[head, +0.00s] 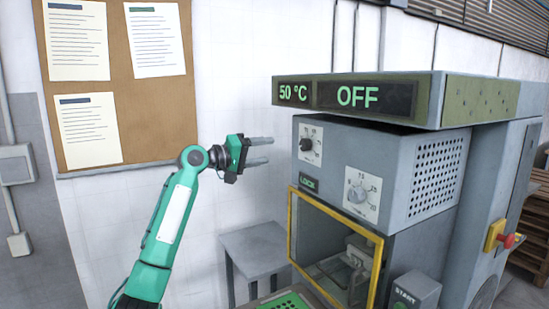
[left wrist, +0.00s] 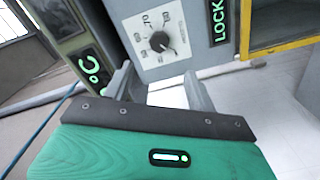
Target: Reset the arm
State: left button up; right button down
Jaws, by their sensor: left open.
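My left arm rises from the lower left in the head view. Its green gripper (head: 262,152) points right, with its two grey fingers apart and nothing between them. In the left wrist view the fingers (left wrist: 160,95) also stand apart. The gripper is left of the grey machine (head: 375,160) and appears clear of it. The upper dial (head: 307,143) of the machine lies beyond the fingertips, and the dial also shows in the left wrist view (left wrist: 160,42). My right gripper is not in view.
The machine's display (head: 345,95) reads 50 °C and OFF. A yellow-framed window (head: 377,270), a lower dial (head: 360,194), a START box (head: 413,291) and a red button (head: 508,240) are on the machine. A grey table (head: 255,244) stands below my gripper. A corkboard (head: 155,105) hangs behind.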

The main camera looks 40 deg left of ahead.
pick_arm(q)
jog(key=shift+s+a, duration=0.1)
jog(key=shift+s, duration=0.15)
dwell(0.3)
